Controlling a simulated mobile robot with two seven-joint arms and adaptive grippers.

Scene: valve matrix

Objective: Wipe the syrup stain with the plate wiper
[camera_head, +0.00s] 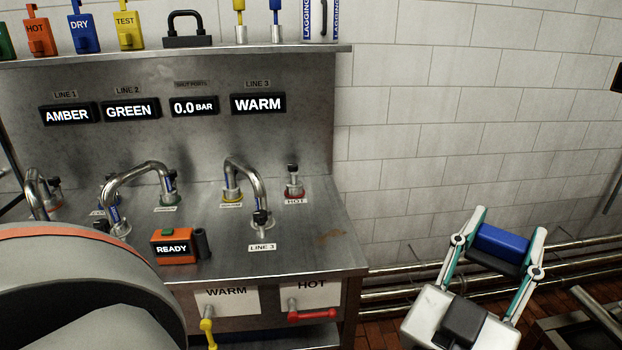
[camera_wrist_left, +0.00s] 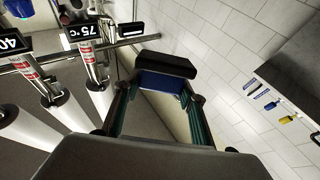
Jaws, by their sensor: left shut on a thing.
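The syrup stain (camera_head: 333,233) is a faint brown smear on the steel worktop near its right edge. My left gripper (camera_head: 500,245) is at the lower right of the head view, to the right of the worktop and apart from it. It is shut on the plate wiper (camera_head: 503,240), a blue block with a dark strip. The wiper (camera_wrist_left: 161,82) also shows between the fingers (camera_wrist_left: 160,90) in the left wrist view, its black part farthest out. My right gripper is not in view.
Bent pipes (camera_head: 247,190), an orange READY box (camera_head: 173,246) and a dark cylinder (camera_head: 202,243) stand on the steel worktop (camera_head: 300,262). A shelf (camera_head: 200,52) with coloured tags runs above. Wall pipes (camera_head: 410,280) run low behind my left gripper.

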